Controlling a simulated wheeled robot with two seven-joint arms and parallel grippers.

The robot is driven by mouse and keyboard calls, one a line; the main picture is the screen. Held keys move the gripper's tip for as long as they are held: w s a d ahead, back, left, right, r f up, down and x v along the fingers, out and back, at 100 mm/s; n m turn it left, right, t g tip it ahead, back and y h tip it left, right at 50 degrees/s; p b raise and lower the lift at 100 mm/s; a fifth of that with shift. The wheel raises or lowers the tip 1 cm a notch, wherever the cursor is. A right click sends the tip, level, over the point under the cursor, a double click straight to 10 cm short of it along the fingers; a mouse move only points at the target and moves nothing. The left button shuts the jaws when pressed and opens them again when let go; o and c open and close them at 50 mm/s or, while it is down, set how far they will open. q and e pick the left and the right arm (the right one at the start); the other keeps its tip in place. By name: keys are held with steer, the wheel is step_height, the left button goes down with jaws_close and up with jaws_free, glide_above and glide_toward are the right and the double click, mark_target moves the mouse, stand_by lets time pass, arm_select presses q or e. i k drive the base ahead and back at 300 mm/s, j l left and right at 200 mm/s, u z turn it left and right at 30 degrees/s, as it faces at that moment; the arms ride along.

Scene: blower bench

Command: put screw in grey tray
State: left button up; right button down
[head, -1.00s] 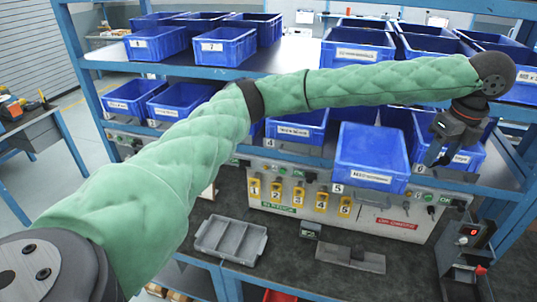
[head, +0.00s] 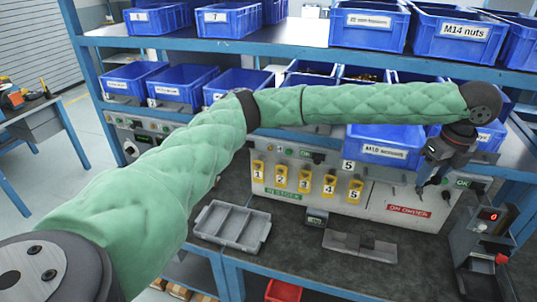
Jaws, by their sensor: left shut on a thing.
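The grey tray (head: 232,226) lies on the dark bench top, left of centre, with shallow compartments that look empty. My left arm reaches across the view to the right. My left gripper (head: 421,188) points down in front of the control panel, beside the lower right of the blue bin with the M10 label (head: 384,150). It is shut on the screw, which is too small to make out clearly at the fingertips. The gripper is well to the right of the grey tray and above the bench. My right gripper is not in view.
A grey metal fixture (head: 358,245) lies on the bench, right of the tray. Blue bins fill both shelves. The bench between tray and fixture is mostly clear.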

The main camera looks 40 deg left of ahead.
mark_target(230, 237)
steer(key=j+u, duration=0.2)
steer(key=u, duration=0.25)
steer(key=j+u, duration=0.2)
steer(key=u, duration=0.25)
steer(key=i+j+u, duration=0.1)
steer(key=u, duration=0.2)
steer(key=j, duration=0.1)
